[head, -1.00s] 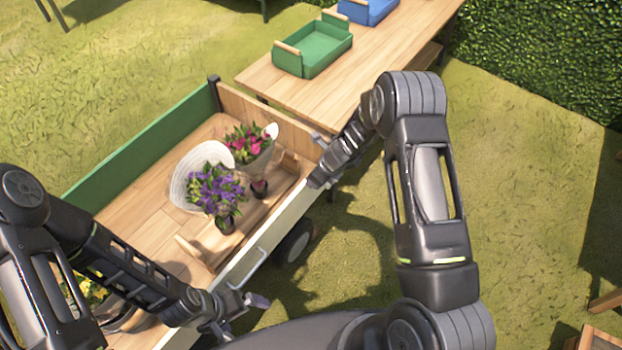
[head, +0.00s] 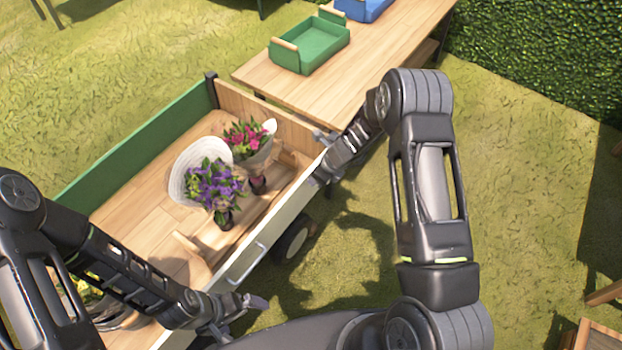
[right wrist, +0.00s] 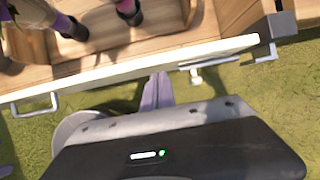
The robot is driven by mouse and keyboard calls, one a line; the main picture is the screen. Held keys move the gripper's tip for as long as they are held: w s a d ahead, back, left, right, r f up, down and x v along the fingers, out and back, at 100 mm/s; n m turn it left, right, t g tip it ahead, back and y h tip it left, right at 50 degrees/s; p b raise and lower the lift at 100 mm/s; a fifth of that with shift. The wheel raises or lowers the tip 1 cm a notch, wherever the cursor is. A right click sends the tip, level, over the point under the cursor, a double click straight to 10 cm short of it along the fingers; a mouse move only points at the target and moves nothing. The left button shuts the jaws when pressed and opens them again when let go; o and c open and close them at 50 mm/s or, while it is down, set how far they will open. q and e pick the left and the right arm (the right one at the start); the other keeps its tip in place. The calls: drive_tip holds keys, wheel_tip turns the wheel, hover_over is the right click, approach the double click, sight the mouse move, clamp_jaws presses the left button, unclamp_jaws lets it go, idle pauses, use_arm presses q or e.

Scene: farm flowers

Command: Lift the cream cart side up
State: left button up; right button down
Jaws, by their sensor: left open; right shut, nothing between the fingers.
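The cream cart side (head: 275,235) runs along the cart's near edge in the head view, with a metal handle (head: 243,264) on its outer face. In the right wrist view its pale top edge (right wrist: 130,70) crosses the picture. It looks roughly upright; its exact tilt is hard to tell. My right gripper (head: 323,160) is at the far end of this side, near the corner. Its shut fingers (right wrist: 158,90) are empty and lie just outside the side; contact cannot be told. My left gripper (head: 238,312) is open and empty by the near end of the side.
A wooden table (head: 370,70) with a green tray (head: 312,50) stands behind the cart.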

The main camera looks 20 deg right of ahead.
use_arm(q)
drive_tip(key=shift+s+d+r+p, duration=0.1)
drive_tip(key=shift+s+r+p, duration=0.2)
drive_tip(key=shift+s, duration=0.15)
use_arm(e)
wheel_tip(320, 180, up, 10)
drive_tip(key=w, duration=0.1)
drive_tip(key=shift+w+a+f, duration=0.15)
